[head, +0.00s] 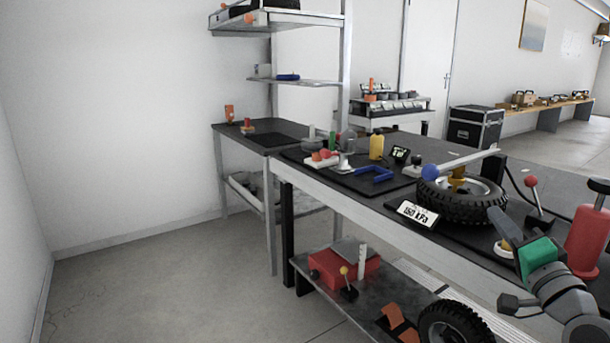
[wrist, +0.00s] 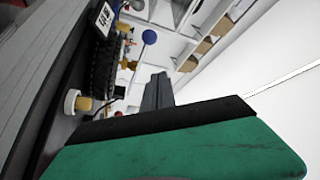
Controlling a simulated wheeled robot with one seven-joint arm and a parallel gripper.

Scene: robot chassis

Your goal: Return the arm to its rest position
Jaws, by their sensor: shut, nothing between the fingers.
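My arm comes in at the lower right of the head view. Its green-cased hand ends in my gripper (head: 511,228), whose grey fingers point up and to the left beside the workbench's front edge. In the wrist view the fingers of my gripper (wrist: 157,92) are together beyond the green casing, with nothing between them. The fingers look clear of the things on the bench in the wrist view.
The workbench (head: 340,188) carries a tyre (head: 462,212), a pressure display (head: 418,214) and a red cylinder (head: 588,240) close to my arm. A lower shelf (head: 352,312) holds a red box (head: 345,268). Open floor (head: 170,285) lies at the left.

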